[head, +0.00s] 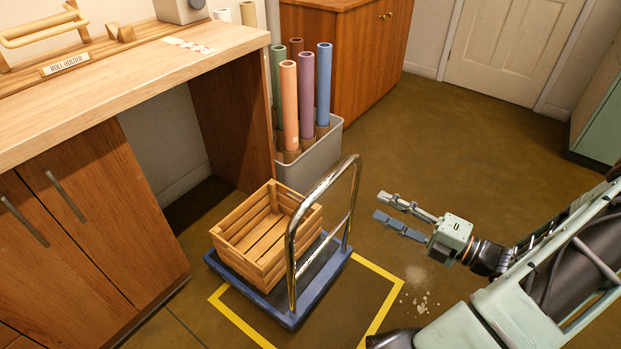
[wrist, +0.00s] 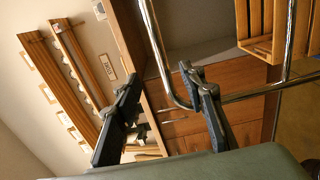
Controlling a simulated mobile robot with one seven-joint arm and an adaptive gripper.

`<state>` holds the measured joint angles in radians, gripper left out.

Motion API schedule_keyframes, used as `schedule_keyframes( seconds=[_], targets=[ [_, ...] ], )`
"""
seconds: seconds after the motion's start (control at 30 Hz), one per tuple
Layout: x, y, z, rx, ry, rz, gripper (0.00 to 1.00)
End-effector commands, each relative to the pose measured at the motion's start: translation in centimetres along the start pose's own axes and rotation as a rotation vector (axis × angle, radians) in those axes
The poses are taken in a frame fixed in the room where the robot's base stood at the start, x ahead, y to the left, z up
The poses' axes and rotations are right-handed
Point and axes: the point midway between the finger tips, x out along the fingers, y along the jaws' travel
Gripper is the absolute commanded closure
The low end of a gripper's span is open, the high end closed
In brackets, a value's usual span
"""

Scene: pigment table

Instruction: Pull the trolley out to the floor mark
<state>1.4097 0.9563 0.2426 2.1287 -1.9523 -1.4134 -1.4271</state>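The trolley (head: 318,291) has a blue deck and a bent chrome handle (head: 292,262) upright at its right end. A slatted wooden crate (head: 238,259) stands on the deck. The floor mark (head: 378,268) is a yellow outline on the brown floor; the trolley covers part of it, and the outline reaches out to the right and front. My gripper (head: 381,205) is open and empty, to the right of the handle and apart from it. In the wrist view, the handle (wrist: 155,45) shows beyond the open fingers (wrist: 157,82), and part of the crate (wrist: 258,47) shows at upper right.
A wooden workbench (head: 130,85) with cupboards stands at left, with an open bay behind the trolley. A grey bin (head: 312,158) of coloured rolls stands behind the trolley. A wooden cabinet (head: 350,60) is at the back. The floor toward the door (head: 515,45) is clear.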

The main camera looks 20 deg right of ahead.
Motion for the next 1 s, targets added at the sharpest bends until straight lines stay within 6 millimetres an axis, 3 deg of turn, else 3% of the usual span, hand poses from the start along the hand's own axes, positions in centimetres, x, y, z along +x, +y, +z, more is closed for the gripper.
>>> schedule_keyframes(
  seconds=[0.13, 0.27, 0.7, 1.0],
  targets=[
    [0.6, 0.2, 0.0, -0.009, -0.004, -0.001, 0.62],
    [2.9, 0.2, -0.1, -0.007, -0.001, 0.001, 0.62],
    [13.2, -0.1, -0.1, -0.007, 0.001, -0.001, 0.62],
    [15.9, 0.0, 0.1, -0.006, -0.004, -0.001, 0.62]
  ],
)
